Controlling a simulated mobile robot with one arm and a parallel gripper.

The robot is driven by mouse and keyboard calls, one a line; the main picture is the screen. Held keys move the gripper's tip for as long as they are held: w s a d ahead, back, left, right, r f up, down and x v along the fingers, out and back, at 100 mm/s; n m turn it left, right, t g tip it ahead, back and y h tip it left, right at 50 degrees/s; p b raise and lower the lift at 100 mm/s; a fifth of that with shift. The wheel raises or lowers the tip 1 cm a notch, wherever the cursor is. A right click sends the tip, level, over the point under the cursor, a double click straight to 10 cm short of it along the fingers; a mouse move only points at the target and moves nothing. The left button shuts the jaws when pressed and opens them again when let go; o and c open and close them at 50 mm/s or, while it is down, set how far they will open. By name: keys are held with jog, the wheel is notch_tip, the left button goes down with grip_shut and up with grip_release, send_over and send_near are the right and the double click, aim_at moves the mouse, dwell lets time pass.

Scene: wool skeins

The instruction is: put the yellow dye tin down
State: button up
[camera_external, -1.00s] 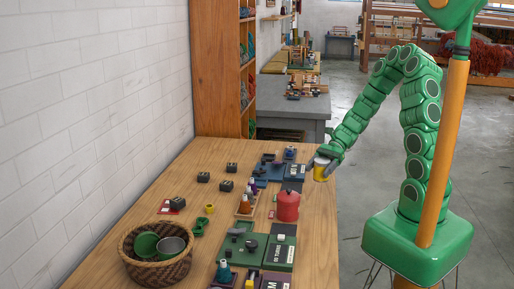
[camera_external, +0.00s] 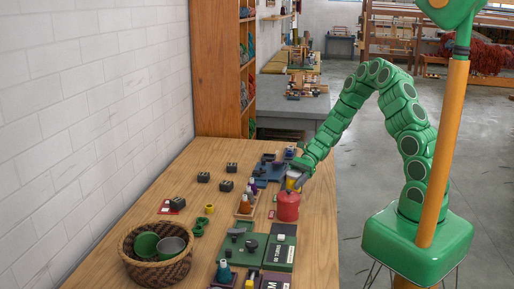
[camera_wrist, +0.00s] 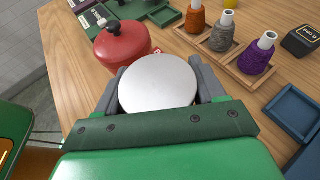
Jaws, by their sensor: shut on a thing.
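The yellow dye tin (camera_external: 291,183) is in my gripper (camera_external: 297,171), over the right side of the wooden table. In the wrist view its round pale grey top (camera_wrist: 158,84) fills the space between the two grey fingers, which are shut on its sides. In the external view the red lidded pot (camera_external: 287,207) stands just in front of the tin and hides its lower part. I cannot tell whether the tin's base touches the table.
The red pot is very close to the tin. Yarn cones in a wooden tray (camera_external: 244,210) stand left of the pot. Blue trays (camera_external: 268,176) lie beyond. Green trays (camera_external: 280,255) lie nearer the camera. A wicker basket (camera_external: 158,270) holds green and grey vessels. Bare wood (camera_external: 318,215) lies along the right edge.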

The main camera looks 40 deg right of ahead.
jog(key=shift+w+a+f, duration=0.2)
jog(key=shift+w+f, duration=0.25)
jog(key=shift+f, duration=1.6)
jog(key=shift+f, duration=0.15)
jog(key=o, duration=1.2)
jog(key=shift+r, duration=0.2)
jog(key=v, duration=1.2)
